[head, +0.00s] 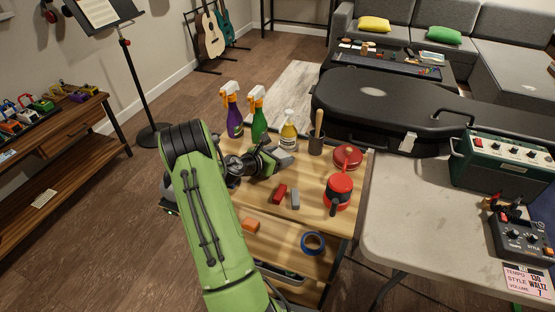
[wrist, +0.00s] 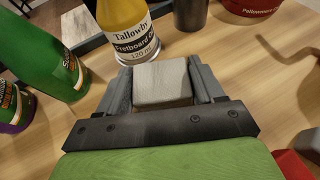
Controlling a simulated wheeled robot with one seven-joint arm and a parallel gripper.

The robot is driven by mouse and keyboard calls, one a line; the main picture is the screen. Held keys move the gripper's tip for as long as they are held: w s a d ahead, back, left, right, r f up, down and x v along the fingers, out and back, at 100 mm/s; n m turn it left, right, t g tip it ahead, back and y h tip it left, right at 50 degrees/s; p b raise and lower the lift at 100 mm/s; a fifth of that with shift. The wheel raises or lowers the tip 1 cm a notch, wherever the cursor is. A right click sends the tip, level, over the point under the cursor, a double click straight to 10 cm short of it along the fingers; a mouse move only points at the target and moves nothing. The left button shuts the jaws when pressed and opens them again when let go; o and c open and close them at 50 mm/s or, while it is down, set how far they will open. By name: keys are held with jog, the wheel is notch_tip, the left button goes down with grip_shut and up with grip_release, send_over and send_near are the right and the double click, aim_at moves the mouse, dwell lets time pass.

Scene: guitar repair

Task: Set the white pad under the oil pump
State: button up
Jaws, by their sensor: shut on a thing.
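The white pad (wrist: 162,80) is a small pale block, held between the two fingers of my gripper (wrist: 160,92) in the wrist view. The oil pump, a bottle of yellow fretboard oil (wrist: 128,28) with a white label, stands upright just beyond the fingertips; whether they touch it I cannot tell. In the head view the oil pump (head: 288,132) has a pale top and stands at the back of the wooden cart top. My gripper (head: 278,158) is low over the cart, in front of it. The pad is hard to make out there.
A green spray bottle (head: 258,118) and a purple one (head: 232,116) stand left of the oil pump. A dark cup (head: 317,144), a round red tin (head: 347,157) and a red pot (head: 339,190) are to the right. A red block (head: 280,193) and a grey block (head: 295,199) lie in front.

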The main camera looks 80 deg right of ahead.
jog(key=shift+f, duration=0.1)
jog(key=o, duration=1)
